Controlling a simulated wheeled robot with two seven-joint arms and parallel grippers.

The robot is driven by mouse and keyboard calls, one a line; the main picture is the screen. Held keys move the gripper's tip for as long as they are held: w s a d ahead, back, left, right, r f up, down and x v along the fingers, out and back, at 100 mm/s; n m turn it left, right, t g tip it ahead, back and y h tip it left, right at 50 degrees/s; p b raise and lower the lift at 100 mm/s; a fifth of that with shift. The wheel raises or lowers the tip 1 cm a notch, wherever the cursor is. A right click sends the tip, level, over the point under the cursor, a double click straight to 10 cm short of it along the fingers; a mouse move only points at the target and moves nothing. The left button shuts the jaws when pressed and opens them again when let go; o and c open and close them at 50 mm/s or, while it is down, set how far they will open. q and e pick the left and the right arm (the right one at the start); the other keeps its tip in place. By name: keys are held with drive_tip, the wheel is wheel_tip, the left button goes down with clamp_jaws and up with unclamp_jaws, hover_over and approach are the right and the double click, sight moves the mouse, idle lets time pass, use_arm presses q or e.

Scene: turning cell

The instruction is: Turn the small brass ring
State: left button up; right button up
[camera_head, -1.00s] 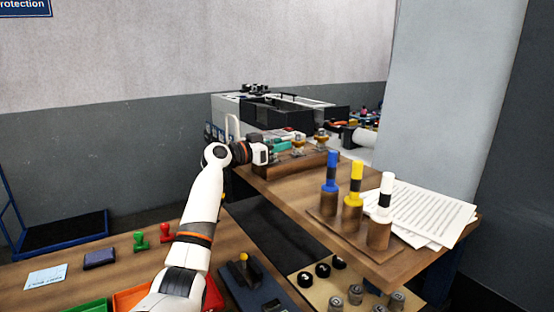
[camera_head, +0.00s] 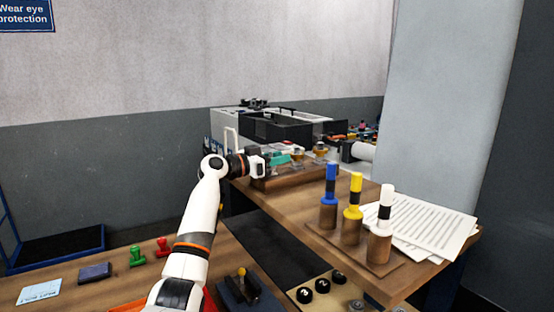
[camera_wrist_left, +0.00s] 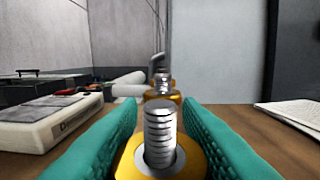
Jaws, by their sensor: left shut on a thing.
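My left gripper (camera_head: 281,159) reaches over the wooden block (camera_head: 290,176) on the far bench. In the left wrist view its two teal fingers (camera_wrist_left: 168,142) are shut on a brass ring (camera_wrist_left: 128,163), one on each side. The ring sits around an upright threaded metal stud (camera_wrist_left: 160,135), which stands up through its middle. In the head view the held ring is largely hidden by the fingers. Another brass ring (camera_wrist_left: 163,95) on its own stud stands behind it. Brass rings also show in the head view just right of the fingers (camera_head: 297,155).
Blue (camera_head: 330,183), yellow (camera_head: 355,190) and white (camera_head: 386,205) pegs stand on a wooden board to the right. Papers (camera_head: 428,225) lie beside them. A grey and black machine (camera_head: 275,128) stands behind the block. A dark gap separates the two benches.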

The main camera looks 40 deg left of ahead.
use_arm(q)
drive_tip(key=shift+r, duration=0.1)
idle(0.4)
drive_tip(key=o, duration=1)
drive_tip(key=shift+c, duration=0.2)
drive_tip(key=shift+s, duration=0.15)
drive_tip(key=shift+s+a+f+b, duration=0.15)
drive_tip(key=shift+s+f+b, duration=0.05)
drive_tip(key=shift+s+b, duration=0.1)
drive_tip(key=b+v, duration=0.4)
drive_tip(key=v, duration=0.7)
drive_tip(key=shift+r+b, duration=0.2)
drive_tip(key=shift+b, duration=0.1)
drive_tip(key=shift+s, duration=0.1)
